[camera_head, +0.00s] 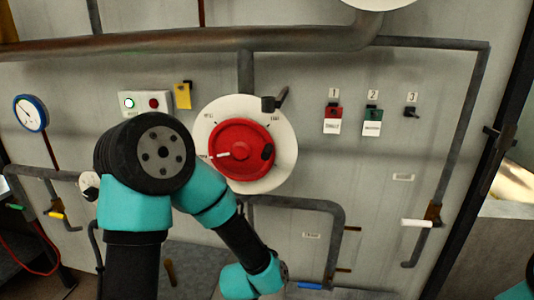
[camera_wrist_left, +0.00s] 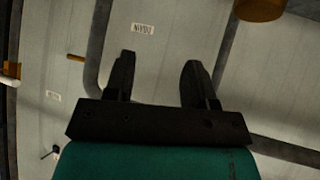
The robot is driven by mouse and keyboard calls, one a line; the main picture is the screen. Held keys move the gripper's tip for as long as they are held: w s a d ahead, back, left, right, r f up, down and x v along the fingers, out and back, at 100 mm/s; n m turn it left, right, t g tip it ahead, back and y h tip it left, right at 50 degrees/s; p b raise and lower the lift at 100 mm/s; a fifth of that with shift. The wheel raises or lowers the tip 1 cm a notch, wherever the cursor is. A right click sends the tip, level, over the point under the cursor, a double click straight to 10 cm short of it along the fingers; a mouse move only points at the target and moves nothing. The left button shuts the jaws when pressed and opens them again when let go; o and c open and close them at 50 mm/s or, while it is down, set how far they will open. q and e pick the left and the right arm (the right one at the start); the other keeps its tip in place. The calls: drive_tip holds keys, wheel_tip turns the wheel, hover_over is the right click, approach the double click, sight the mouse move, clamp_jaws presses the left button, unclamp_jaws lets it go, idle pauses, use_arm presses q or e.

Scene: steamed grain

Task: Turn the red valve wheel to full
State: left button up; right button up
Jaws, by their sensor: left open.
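The red valve wheel (camera_head: 238,137) is on a round white dial plate (camera_head: 283,165) on the wall, in the middle of the head view. A white pointer mark on the wheel points left, and a black knob is at its right side. Small dial lettering is too blurred to read surely. My left arm passes in front of the plate's lower left, bending down and right below the wheel. In the left wrist view my left gripper (camera_wrist_left: 157,68) is open with nothing between its fingers; the wheel does not show there. My right gripper is not in view.
A black lever (camera_head: 275,101) is at the plate's upper right. A grey pipe (camera_head: 318,203) bends below the plate, and another pipe (camera_head: 190,40) crosses above. A blue-rimmed gauge (camera_head: 30,113) is at left.

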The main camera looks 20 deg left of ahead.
use_arm(q)
wheel_tip(320, 180, up, 20)
drive_tip(key=d+t+y, duration=0.2)
drive_tip(key=t, duration=0.3)
drive_tip(key=n+t+y, duration=0.3)
approach(265, 157)
drive_tip(key=s+d, duration=0.1)
drive_tip(key=s, duration=0.4)
drive_tip(key=shift+w+d, duration=0.1)
drive_tip(key=shift+w, duration=0.1)
drive_tip(key=w+a, duration=0.1)
drive_tip(key=w, duration=0.4)
drive_tip(key=w+a, duration=0.1)
drive_tip(key=w, duration=0.5)
drive_tip(key=w+a, duration=0.1)
drive_tip(key=w, duration=0.5)
drive_tip(key=shift+a+f, duration=0.1)
drive_tip(key=shift+a, duration=0.2)
clamp_jaws()
